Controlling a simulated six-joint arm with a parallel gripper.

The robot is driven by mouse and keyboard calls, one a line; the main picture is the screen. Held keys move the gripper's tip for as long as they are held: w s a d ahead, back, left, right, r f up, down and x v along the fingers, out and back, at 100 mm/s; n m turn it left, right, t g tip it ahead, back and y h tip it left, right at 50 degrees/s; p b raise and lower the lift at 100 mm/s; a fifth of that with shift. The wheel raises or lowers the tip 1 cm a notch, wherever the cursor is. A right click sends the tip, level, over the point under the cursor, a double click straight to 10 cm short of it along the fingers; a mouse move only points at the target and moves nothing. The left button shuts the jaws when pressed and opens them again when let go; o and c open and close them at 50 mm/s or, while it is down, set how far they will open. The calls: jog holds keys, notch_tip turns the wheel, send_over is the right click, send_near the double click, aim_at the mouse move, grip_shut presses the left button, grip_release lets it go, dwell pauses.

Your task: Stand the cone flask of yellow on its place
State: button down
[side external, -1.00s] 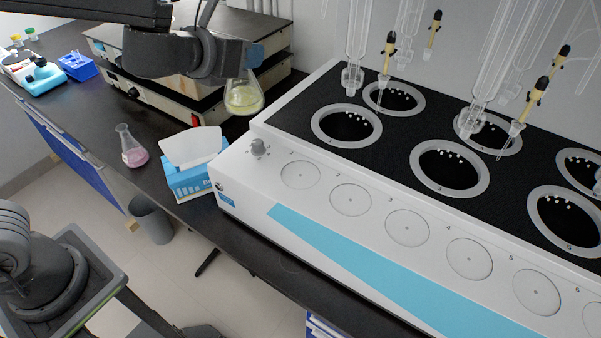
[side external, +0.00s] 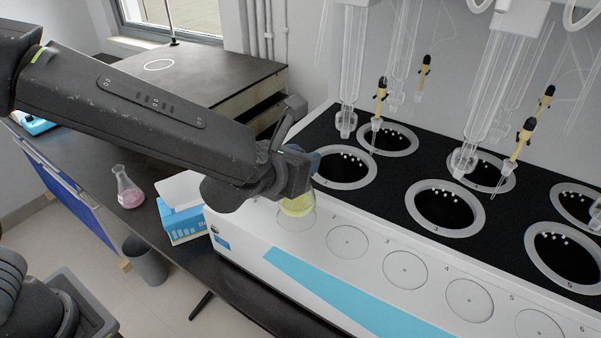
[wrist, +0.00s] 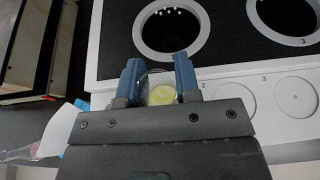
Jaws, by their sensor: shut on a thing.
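The cone flask of yellow (side external: 297,206) is held in my gripper (side external: 298,165), with its yellow liquid showing below the fingers. In the side view it is over the first round place (side external: 290,221) at the left end of the distiller's white front ledge; I cannot tell whether its base touches. In the wrist view the flask (wrist: 162,95) sits between the two blue fingers of my gripper (wrist: 158,75). The gripper hides the flask's neck, and the flask hides most of the first place.
More round places (side external: 347,242) run along the ledge to the right. The black top has ringed wells (side external: 345,168) with glass tubes above. A flask of pink (side external: 128,190) and a blue tissue box (side external: 184,222) stand on the bench to the left.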

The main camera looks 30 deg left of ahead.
jog(key=shift+f, duration=1.6)
jog(key=c, duration=0.8)
grip_release()
jog(key=shift+f, duration=0.1)
